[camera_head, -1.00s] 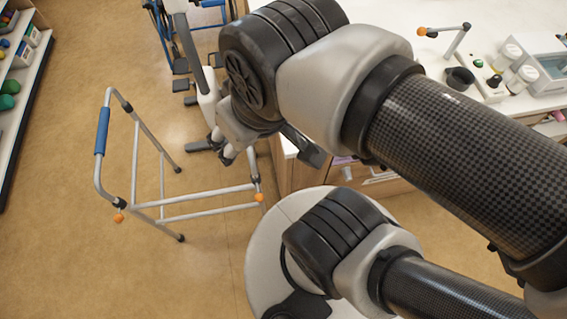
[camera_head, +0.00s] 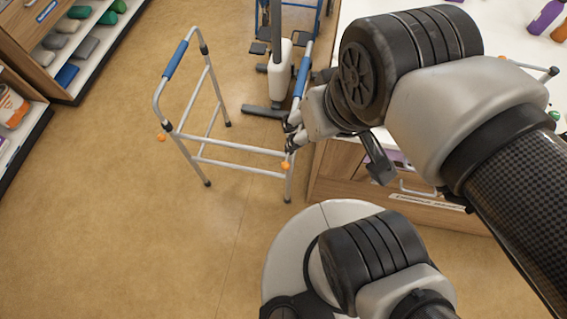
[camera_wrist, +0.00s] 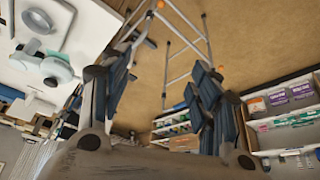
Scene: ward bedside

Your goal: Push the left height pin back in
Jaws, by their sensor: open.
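A silver walking frame (camera_head: 240,162) with blue hand grips stands upright on the floor. An orange pin (camera_head: 162,137) shows on its left front leg, and another orange pin (camera_head: 285,165) on its right front leg. How far either pin sticks out is too small to tell. My gripper (camera_head: 292,133) appears just above the right pin and overlaps the right leg; I cannot tell whether it touches. In the wrist view my gripper (camera_wrist: 160,80) has its dark fingers spread, with nothing between them but the frame's tubes (camera_wrist: 168,60) and floor beyond.
A wooden bedside cabinet (camera_head: 338,172) stands right of the frame, near my gripper. A wheeled stand (camera_head: 280,78) and a blue-framed chair (camera_head: 318,20) are behind. Shelves (camera_head: 92,50) line the left. The floor left and in front is clear.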

